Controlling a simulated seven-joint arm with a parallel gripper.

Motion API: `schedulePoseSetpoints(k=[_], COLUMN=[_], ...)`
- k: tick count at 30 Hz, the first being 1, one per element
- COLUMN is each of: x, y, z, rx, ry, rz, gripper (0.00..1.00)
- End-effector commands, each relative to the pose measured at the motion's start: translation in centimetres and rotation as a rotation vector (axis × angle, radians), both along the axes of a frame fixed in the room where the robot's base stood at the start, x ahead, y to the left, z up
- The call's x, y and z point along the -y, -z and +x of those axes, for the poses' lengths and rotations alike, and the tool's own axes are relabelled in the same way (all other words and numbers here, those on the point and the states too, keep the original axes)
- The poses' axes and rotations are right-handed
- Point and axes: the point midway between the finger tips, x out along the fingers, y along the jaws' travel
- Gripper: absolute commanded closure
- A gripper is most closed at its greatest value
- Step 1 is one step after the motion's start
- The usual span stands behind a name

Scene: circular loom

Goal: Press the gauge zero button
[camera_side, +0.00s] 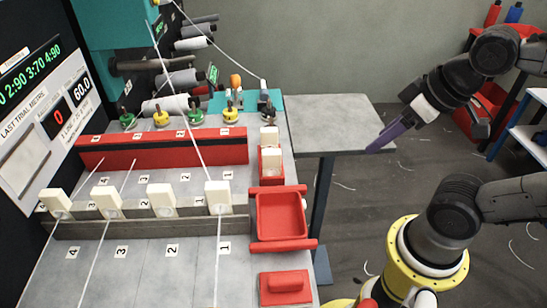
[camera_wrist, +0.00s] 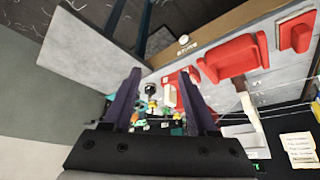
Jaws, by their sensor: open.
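A small round white button (camera_wrist: 183,39) with a dark printed label beside it sits at the brown front edge of the bench in the wrist view. The label is too small to read surely, so I cannot tell if this is the gauge zero button. My gripper (camera_side: 374,149) has purple fingers and hangs by the right end of the grey side table, apart from the bench. In the wrist view my gripper (camera_wrist: 160,74) is open, with nothing held between its fingers.
A red tray (camera_side: 280,216) and a red-handled block (camera_side: 286,287) stand along the bench's right side. Several cream blocks with strung threads stand on the bench. The grey side table (camera_side: 335,124) is bare. A display panel (camera_side: 45,110) stands at the left.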

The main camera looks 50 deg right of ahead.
Motion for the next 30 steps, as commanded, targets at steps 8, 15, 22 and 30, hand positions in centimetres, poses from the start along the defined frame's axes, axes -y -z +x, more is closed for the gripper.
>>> schedulePoseSetpoints(k=[8, 15, 22, 30], x=[0.0, 0.0, -0.01, -0.01], y=[-0.02, -0.02, -0.03, -0.03], z=[0.01, 0.01, 0.01, 0.01], rx=[0.0, 0.0, 0.0, 0.0], ry=[0.001, 0.001, 0.001, 0.001], rz=[0.0, 0.0, 0.0, 0.0], gripper=[0.94, 1.0, 1.0, 1.0])
